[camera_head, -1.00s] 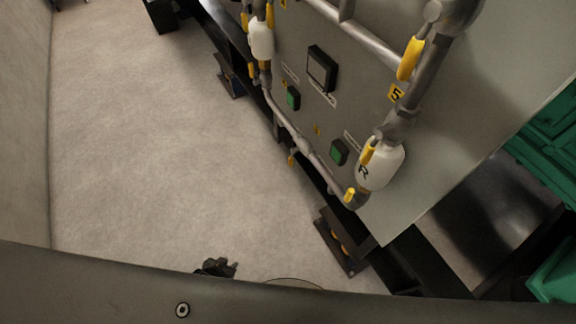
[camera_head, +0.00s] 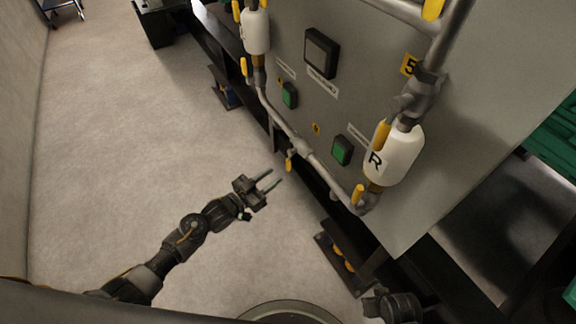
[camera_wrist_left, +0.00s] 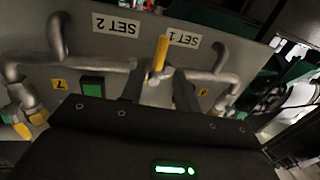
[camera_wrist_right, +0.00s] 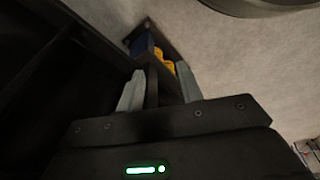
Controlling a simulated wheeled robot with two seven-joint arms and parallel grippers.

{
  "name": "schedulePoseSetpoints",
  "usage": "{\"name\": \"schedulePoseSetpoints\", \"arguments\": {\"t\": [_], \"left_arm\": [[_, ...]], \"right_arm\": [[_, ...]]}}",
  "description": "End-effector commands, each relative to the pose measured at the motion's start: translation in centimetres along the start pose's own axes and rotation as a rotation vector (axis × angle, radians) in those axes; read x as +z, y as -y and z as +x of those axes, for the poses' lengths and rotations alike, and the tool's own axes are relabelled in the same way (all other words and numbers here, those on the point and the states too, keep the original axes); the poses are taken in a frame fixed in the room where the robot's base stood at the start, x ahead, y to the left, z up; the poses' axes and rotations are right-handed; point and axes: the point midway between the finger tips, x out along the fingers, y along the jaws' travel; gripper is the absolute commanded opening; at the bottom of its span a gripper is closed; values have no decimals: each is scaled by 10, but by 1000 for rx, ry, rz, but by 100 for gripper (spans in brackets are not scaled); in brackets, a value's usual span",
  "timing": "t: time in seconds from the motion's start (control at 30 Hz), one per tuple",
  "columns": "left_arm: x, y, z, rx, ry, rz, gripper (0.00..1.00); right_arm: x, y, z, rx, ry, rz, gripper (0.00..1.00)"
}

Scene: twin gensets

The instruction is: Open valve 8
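The genset panel (camera_head: 350,105) carries grey pipes with yellow valve handles. I cannot read a tag 8 for certain; a small yellow tag (camera_head: 316,128) near the lower pipe is too small to read. A yellow handle (camera_head: 290,163) hangs at the middle of the lower pipe. My left gripper (camera_head: 275,179) is open and empty, just left of and below that handle in the head view. In the left wrist view a yellow handle (camera_wrist_left: 160,55) stands beyond and between the spread fingers, apart from them. My right gripper (camera_wrist_right: 159,88) is open and empty, low near the floor.
Other yellow handles (camera_head: 358,194) and white cylinders (camera_head: 394,153) line the pipes, with a tag 5 (camera_head: 409,65). Green buttons (camera_head: 342,150) sit on the panel. A black base frame (camera_head: 330,215) runs below it. The floor (camera_head: 130,150) at left is clear.

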Motion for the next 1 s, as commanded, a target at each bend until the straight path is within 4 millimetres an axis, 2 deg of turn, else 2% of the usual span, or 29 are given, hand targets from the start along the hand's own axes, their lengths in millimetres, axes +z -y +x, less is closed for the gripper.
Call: {"name": "schedulePoseSetpoints", "arguments": {"t": [0.03,0.2,0.4,0.53,0.83,1.0], "left_arm": [[1,0,12,0,-2,0,32],[1,0,43,-1,-1,0,32],[2,1,68,-2,2,0,32],[1,0,76,-2,1,0,32],[1,0,78,-2,2,0,32],[1,0,77,-2,2,0,9]], "right_arm": [[-1,0,-1,0,-1,0,36],[-4,0,-7,1,-8,1,36],[-9,0,-14,1,-14,2,36],[-10,0,-17,1,-14,2,36],[-11,-1,-20,1,-17,3,36],[-9,-1,-19,1,-14,3,36]]}}
